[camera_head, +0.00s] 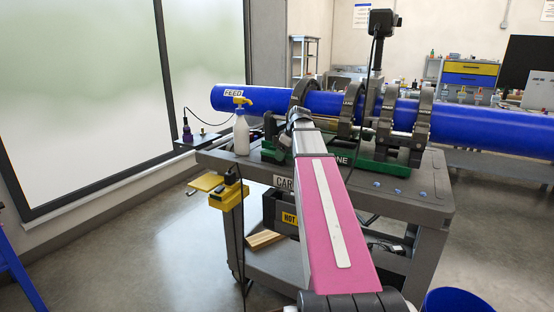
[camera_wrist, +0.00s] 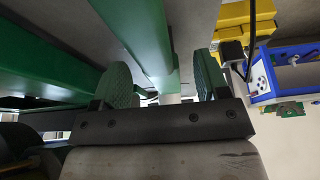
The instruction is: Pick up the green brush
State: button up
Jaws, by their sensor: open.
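I cannot make out a green brush for certain in either view. My gripper (camera_wrist: 162,78) is open in the wrist view, with its two green-padded fingers wide apart. A long green bar (camera_wrist: 148,35) runs down into the picture behind the space between the fingers; I cannot tell whether it is part of the machine. A small pale piece (camera_wrist: 170,98) shows between the fingers near the palm. In the head view my arm reaches to the pipe machine, and its end (camera_head: 298,116) lies by the left clamps, with the fingers hard to make out.
A blue pipe (camera_head: 268,99) lies through dark clamp rings (camera_head: 423,118) on a green machine base (camera_head: 378,164). The grey cart (camera_head: 420,195) carries it. A blue bin (camera_head: 455,302) is at lower right.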

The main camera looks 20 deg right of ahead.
jog(key=shift+w+a+f, duration=0.15)
jog(key=shift+f, duration=0.55)
jog(key=c, duration=1)
jog(key=shift+c, duration=0.2)
jog(key=shift+r, duration=0.15)
jog(key=shift+a+r, duration=0.15)
jog(key=shift+r, duration=0.35)
notch_tip(320, 180, up, 6)
jog(key=shift+f, duration=0.25)
jog(key=s+a, duration=1.4)
jog(key=shift+r, duration=0.15)
